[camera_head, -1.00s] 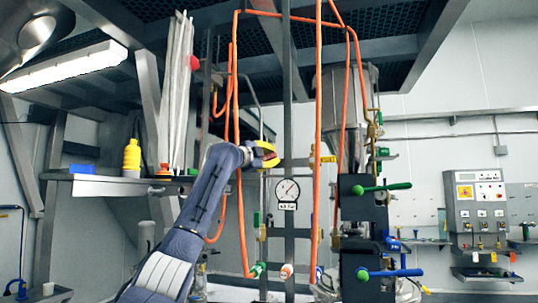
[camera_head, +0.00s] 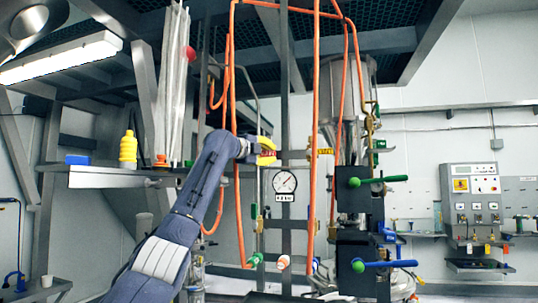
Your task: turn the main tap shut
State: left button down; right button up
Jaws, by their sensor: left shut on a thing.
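My left gripper (camera_head: 267,151) is at the end of the blue-grey arm that rises from the lower left. It is shut at the pipe frame, just above the round pressure gauge (camera_head: 285,182). Yellow parts show at the gripper's tip, with a small red piece (camera_head: 268,153) between them, which looks like the handle of the main tap. The gripper hides most of this piece, so its turn angle cannot be read. My right gripper is not in view.
Orange hoses (camera_head: 314,120) hang close to the right of the gripper. A yellow bottle (camera_head: 128,150) is on the left shelf. A control panel (camera_head: 475,185) is on the far wall.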

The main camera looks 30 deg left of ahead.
pick_arm(q)
jog(key=shift+f, duration=0.1)
jog(key=c, duration=1.3)
grip_release()
jog(key=shift+s+a, duration=0.2)
jog(key=shift+s, duration=1)
jog(key=shift+s+a, duration=0.2)
jog(key=shift+s, duration=1.05)
jog(key=shift+s+a, duration=0.2)
jog(key=shift+s, duration=1)
